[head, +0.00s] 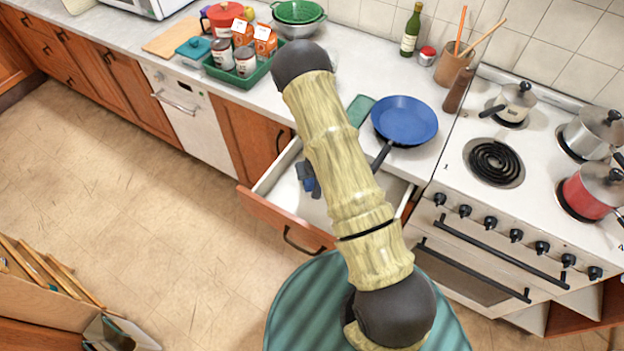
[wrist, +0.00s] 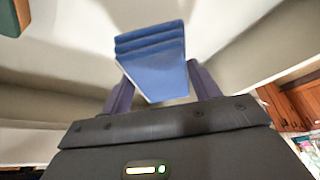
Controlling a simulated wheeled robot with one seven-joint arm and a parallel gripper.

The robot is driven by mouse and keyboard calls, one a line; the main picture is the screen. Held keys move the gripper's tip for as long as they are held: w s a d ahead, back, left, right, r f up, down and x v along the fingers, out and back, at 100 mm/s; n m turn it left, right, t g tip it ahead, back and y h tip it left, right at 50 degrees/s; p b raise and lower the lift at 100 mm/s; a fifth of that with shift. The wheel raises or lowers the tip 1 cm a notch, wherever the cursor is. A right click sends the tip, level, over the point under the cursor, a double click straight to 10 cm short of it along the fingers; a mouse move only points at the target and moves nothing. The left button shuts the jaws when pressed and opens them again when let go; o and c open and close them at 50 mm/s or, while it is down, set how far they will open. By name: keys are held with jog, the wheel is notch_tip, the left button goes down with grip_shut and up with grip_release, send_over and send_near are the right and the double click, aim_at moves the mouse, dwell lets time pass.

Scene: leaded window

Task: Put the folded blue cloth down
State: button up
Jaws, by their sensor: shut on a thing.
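The folded blue cloth (wrist: 152,52) shows in the wrist view as a stack of several layers. My gripper (wrist: 160,84) is shut on it, with one dark finger on each side. In the head view a small blue patch, likely the cloth and finger parts (head: 306,177), shows inside the open drawer (head: 281,212), left of my arm. My arm hides much of the drawer. Pale drawer surfaces surround the cloth in the wrist view. I cannot tell whether the cloth touches the drawer bottom.
A blue pan (head: 404,118) sits on the counter, its handle reaching over the drawer. The stove (head: 535,165) with pots is at right. A green crate (head: 262,78) of cans and cartons stands at the back left. Open floor (head: 150,220) lies to the left.

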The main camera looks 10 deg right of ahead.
aim_at(312, 182)
jog(key=shift+f, duration=0.1)
jog(key=shift+f+p, duration=0.5)
jog(key=shift+f, duration=1.55)
jog(key=shift+f, duration=0.2)
jog(key=o, duration=0.9)
jog(key=shift+o, duration=0.2)
jog(key=shift+r, duration=0.1)
jog(key=shift+r, duration=0.15)
jog(key=b+v, duration=0.2)
jog(key=v, duration=1)
